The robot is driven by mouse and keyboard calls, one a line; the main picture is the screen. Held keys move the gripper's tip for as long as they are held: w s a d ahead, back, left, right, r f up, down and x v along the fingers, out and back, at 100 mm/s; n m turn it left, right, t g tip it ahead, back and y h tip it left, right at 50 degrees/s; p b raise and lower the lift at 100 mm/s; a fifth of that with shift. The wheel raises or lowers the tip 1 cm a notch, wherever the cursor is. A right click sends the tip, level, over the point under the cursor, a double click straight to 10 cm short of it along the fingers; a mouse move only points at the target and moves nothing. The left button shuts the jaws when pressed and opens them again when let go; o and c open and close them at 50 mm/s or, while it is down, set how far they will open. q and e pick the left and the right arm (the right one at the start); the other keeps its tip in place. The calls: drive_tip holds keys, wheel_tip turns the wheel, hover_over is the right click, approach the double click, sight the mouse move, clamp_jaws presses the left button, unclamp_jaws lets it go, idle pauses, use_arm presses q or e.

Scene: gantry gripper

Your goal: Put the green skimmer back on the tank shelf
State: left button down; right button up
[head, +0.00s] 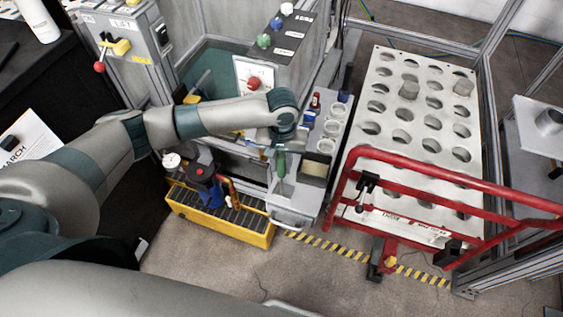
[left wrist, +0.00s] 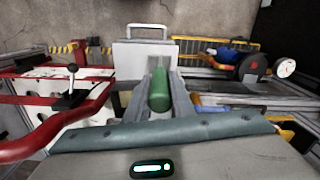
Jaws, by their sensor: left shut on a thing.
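The green skimmer (head: 280,164) hangs roughly upright under my left gripper (head: 281,148), with its handle uppermost. In the left wrist view its green handle (left wrist: 159,90) lies between the two fingers of my left gripper (left wrist: 159,100), which is shut on it. The skimmer is over or just in front of a light grey shelf (head: 294,202) beside the tank (head: 215,70); I cannot tell whether it touches the shelf. Its lower end is small and hard to make out. My right gripper is not in view.
A red rail (head: 440,170) stands right of the shelf, before a white plate with several holes (head: 385,125). A yellow-edged crate (head: 225,228) with a blue item stands on the floor at left.

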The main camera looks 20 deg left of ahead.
use_arm(q)
drive_tip(key=shift+f, duration=0.1)
drive_tip(key=c, duration=1.5)
unclamp_jaws()
drive_tip(key=shift+c, duration=0.2)
wheel_tip(320, 180, up, 11)
drive_tip(key=b, duration=0.3)
drive_tip(key=shift+f, duration=0.1)
drive_tip(key=shift+r, duration=0.75)
